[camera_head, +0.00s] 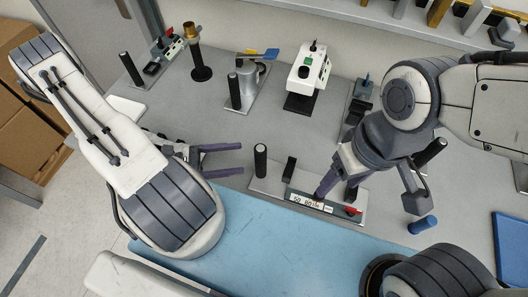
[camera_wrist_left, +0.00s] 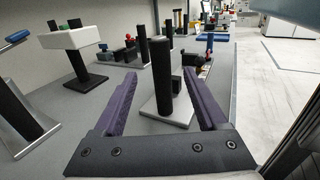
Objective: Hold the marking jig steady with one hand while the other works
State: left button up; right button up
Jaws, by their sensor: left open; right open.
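The marking jig looks to be the grey plate (camera_head: 273,186) with an upright black post (camera_head: 260,160), a black block (camera_head: 289,169) and a white marked scale (camera_head: 306,202). My left gripper (camera_head: 241,159) is open, its purple fingers pointing at the post from the left, short of it. In the left wrist view a black post (camera_wrist_left: 162,78) on a pale plate (camera_wrist_left: 168,112) stands ahead, between the two fingers in the picture. My right gripper (camera_head: 366,200) is open over the jig's right end, one finger near the scale. Whether that finger touches is unclear.
A short blue cylinder (camera_head: 423,224) lies right of the jig. A blue mat (camera_head: 290,245) covers the table front. Behind stand a white device (camera_head: 308,69), a grey fixture (camera_head: 250,80) and a brass-topped post (camera_head: 199,62). A blue tray (camera_head: 511,250) is at the right edge.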

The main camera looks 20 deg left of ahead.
pick_arm(q)
jog(key=x, duration=1)
jog(key=shift+d, duration=0.25)
grip_shut()
dwell(1.0)
pick_arm(e)
jog(key=o, duration=0.3)
